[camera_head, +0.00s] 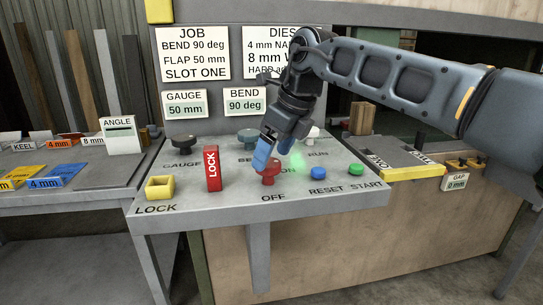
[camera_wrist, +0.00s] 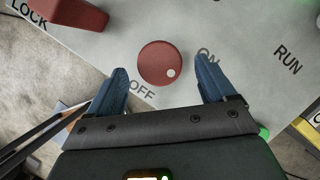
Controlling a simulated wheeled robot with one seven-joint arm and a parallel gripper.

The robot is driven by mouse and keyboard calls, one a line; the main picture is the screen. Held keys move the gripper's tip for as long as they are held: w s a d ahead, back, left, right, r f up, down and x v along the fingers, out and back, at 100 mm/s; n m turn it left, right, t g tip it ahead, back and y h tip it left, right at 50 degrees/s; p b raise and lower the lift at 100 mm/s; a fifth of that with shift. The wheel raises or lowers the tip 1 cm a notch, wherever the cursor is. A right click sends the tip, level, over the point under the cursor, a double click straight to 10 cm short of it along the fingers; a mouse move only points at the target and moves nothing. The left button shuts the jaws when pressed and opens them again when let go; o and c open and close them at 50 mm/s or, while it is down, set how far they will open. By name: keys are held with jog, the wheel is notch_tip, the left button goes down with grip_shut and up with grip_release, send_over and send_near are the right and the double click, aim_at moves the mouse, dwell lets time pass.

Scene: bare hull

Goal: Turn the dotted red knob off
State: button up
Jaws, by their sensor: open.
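The red knob (camera_head: 268,177) stands on the sloping grey panel, partly covered by my gripper in the head view. In the wrist view the round red knob (camera_wrist: 152,60) has a white dot (camera_wrist: 171,72) at its lower right, on the side nearer the ON label (camera_wrist: 208,56) than the OFF label (camera_wrist: 142,91). My gripper (camera_head: 275,152) is open over the knob. In the wrist view its blue fingers (camera_wrist: 160,64) lie left and right of the knob, with visible gaps; I cannot tell their height against it.
A red LOCK block (camera_head: 212,170) and yellow LOCK socket (camera_head: 160,188) stand left. Dark GAUGE knob (camera_head: 184,144) and another dark knob (camera_head: 248,137) are behind. Blue RESET (camera_head: 318,173) and green START (camera_head: 356,169) buttons are right. A green glow (camera_head: 297,162) shows near ON.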

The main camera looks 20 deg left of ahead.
jog(key=shift+x, duration=1.05)
jog(key=c, duration=1)
